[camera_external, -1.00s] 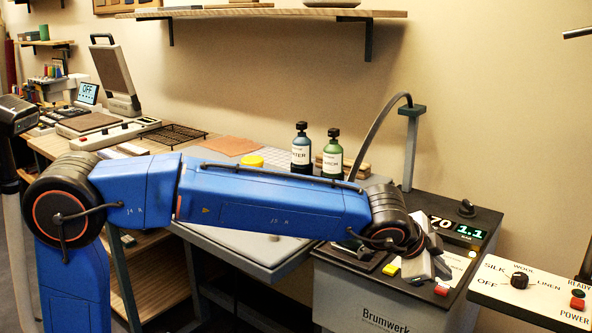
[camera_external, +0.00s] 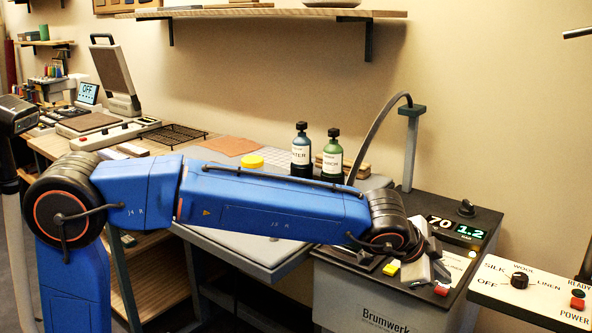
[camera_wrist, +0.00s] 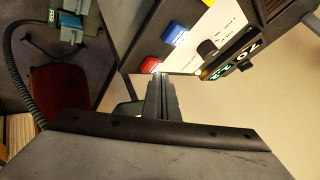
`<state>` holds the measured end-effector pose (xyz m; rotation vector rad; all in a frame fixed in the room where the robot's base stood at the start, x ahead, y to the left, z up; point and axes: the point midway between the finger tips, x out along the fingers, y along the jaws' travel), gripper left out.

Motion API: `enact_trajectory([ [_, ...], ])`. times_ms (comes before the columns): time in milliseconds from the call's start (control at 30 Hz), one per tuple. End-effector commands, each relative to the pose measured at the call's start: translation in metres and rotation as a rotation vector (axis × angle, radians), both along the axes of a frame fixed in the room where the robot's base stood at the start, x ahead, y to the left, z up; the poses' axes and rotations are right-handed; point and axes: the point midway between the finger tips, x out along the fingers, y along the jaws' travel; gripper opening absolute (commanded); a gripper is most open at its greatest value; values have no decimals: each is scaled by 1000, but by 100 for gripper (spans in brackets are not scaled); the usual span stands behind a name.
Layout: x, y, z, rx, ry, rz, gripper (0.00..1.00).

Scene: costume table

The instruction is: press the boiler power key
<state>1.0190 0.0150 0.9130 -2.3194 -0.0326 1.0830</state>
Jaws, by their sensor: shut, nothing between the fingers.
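The boiler (camera_external: 372,300), a grey box marked Brumwerk with a dark top, stands at the right in the external view. Its front edge carries a yellow key (camera_external: 391,268) and a red key (camera_external: 441,290). The wrist view shows the red key (camera_wrist: 149,65), a blue key (camera_wrist: 173,33) and part of a yellow key (camera_wrist: 207,3) in a row. The key labels are too small to read. My gripper (camera_external: 434,274) is shut and empty, pointing down over the front of the panel. In the wrist view its fingertips (camera_wrist: 161,76) are close beside the red key; I cannot tell whether they touch.
Lit displays (camera_external: 455,228) read 70 and 1.2, with a black knob (camera_external: 466,208) behind them. A curved hose rises behind the boiler. Two bottles (camera_external: 302,150) stand to its left. A separate control panel (camera_external: 535,290) with a red POWER button (camera_external: 577,302) is at the far right.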

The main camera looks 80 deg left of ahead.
Motion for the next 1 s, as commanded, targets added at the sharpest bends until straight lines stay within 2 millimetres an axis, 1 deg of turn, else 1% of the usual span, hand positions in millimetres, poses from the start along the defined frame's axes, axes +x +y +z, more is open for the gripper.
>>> enact_trajectory([
  [1000,0,0,-10,-1,1,1,0],
])
